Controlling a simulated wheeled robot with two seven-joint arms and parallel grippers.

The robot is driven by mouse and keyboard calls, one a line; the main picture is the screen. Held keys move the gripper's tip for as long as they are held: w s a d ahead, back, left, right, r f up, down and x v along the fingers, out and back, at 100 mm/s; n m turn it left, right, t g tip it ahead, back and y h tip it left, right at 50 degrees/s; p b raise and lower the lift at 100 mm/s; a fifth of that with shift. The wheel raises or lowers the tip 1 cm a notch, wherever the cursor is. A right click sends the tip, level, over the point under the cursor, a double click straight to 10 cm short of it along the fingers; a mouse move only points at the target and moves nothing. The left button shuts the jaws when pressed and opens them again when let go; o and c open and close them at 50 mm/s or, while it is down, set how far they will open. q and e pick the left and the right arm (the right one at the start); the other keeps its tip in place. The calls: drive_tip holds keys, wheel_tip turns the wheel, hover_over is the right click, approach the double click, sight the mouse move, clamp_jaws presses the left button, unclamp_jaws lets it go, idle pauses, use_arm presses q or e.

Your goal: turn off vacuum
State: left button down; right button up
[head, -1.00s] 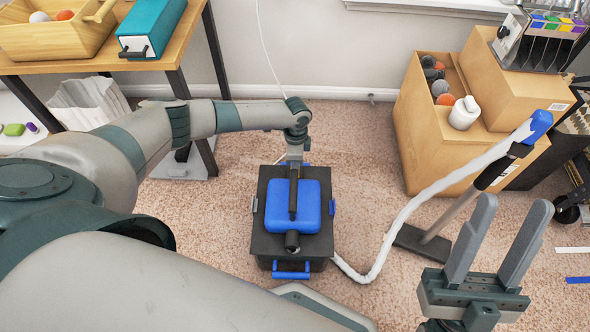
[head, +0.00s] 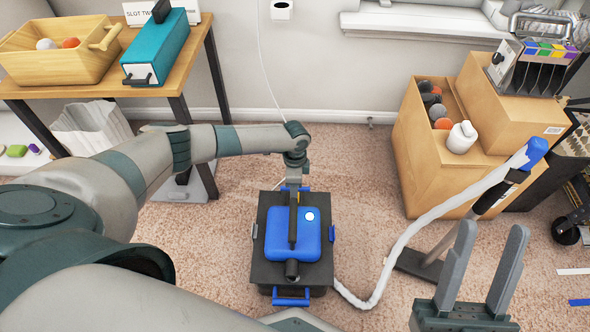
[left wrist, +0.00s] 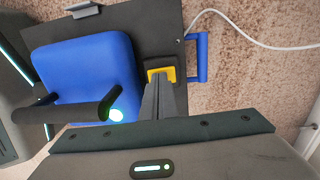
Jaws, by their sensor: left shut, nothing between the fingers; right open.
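The vacuum is a black box (head: 263,268) with a rounded blue top (head: 280,238) and a dark bar handle (head: 292,225), standing on the carpet. A round whitish light (head: 310,216) glows on the blue top; it also shows in the left wrist view (left wrist: 116,115). In the left wrist view, a yellow switch-like patch (left wrist: 167,69) in a dark surround sits beside the blue top. My left gripper (left wrist: 165,78) is shut and empty, its fingertips at this patch; I cannot tell whether they touch. My right gripper (head: 492,238) is open and empty at the lower right.
A white hose (head: 405,235) runs right from the vacuum to a blue-ended wand (head: 533,152) leaning by cardboard boxes (head: 425,165). A wooden table (head: 185,55) with a teal box (head: 158,50) stands at left. A white cord (head: 265,75) runs up the wall. Carpet is open around the vacuum.

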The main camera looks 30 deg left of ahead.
use_arm(q)
drive_tip(key=r+p, duration=0.4)
drive_tip(key=shift+s+d, duration=0.2)
drive_tip(key=shift+d, duration=0.1)
wheel_tip(320, 180, up, 9)
drive_tip(key=s+p, duration=0.1)
drive_tip(key=p, duration=0.1)
drive_tip(key=shift+s+d+p, duration=0.2)
drive_tip(key=shift+d+p, duration=0.1)
drive_tip(key=shift+d, duration=0.05)
use_arm(e)
drive_tip(key=w+a+f+g+h, duration=0.1)
drive_tip(key=f+g+h, duration=0.1)
drive_tip(key=f+g, duration=0.4)
drive_tip(key=w+a+f+g+h, duration=0.1)
drive_tip(key=f+g, duration=0.6)
drive_tip(key=f, duration=0.7)
drive_tip(key=shift+w+h, duration=0.4)
drive_tip(key=shift+w, duration=0.25)
